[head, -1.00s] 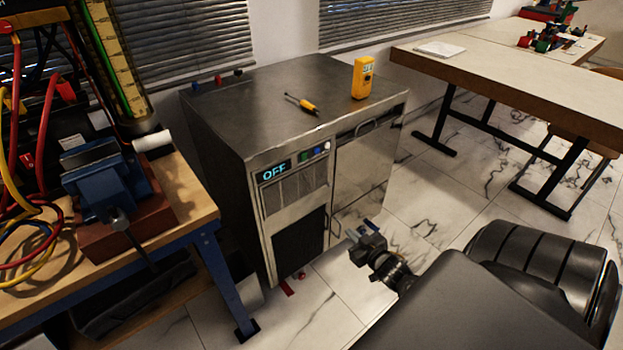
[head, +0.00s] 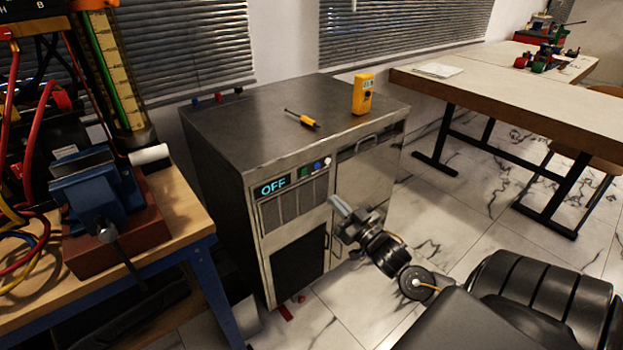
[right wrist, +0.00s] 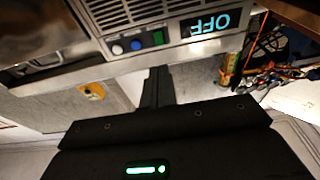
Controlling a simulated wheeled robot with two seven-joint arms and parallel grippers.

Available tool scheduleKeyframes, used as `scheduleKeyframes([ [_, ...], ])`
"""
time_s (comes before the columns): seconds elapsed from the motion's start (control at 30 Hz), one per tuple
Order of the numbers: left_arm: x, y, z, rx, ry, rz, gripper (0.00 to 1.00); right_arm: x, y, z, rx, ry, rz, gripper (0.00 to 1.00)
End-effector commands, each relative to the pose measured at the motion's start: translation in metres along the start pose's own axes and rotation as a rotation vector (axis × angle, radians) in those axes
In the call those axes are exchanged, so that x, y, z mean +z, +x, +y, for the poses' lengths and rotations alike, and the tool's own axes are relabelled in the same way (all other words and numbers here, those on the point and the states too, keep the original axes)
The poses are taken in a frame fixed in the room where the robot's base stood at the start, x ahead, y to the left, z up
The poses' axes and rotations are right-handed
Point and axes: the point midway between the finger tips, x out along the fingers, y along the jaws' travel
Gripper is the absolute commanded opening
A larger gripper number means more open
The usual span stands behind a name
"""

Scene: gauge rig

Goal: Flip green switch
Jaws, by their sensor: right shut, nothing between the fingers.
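The green switch (head: 304,172) is a small square on the front panel of the metal cabinet (head: 225,160), right of a display (head: 272,186) reading OFF. It also shows in the right wrist view (right wrist: 158,38), next to a blue switch (right wrist: 136,44) and a white round knob (right wrist: 117,49). My right gripper (head: 338,206) is shut and empty, in front of the cabinet, below and to the right of the green switch. Its fingers (right wrist: 157,78) point toward the panel and appear apart from it. My left gripper is not in view.
A yellow multimeter (head: 363,94) and a yellow-handled screwdriver (head: 303,119) are on the cabinet top. A workbench with a blue vise (head: 98,190) stands at the left. A long table (head: 490,95) stands at the right. Marble floor lies between the cabinet and this table.

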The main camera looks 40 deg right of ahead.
Motion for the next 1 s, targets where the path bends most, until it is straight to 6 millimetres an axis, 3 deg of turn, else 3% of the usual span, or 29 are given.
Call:
scheduleKeyframes([
  [0.3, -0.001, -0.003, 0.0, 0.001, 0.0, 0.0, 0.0, -0.001, 0.068, 0.001, 0.002, -0.002, 0.004, 0.0],
  [0.5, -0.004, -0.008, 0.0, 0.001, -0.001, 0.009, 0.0, -0.001, 0.098, 0.001, 0.001, -0.002, 0.002, 0.0],
  [0.7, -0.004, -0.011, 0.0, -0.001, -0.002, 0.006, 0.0, 0.0, 0.112, 0.001, 0.001, -0.002, 0.0, 0.0],
  [1.0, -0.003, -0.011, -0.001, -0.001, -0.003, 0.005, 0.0, 0.0, 0.115, 0.0, 0.001, -0.001, 0.0, 0.0],
])
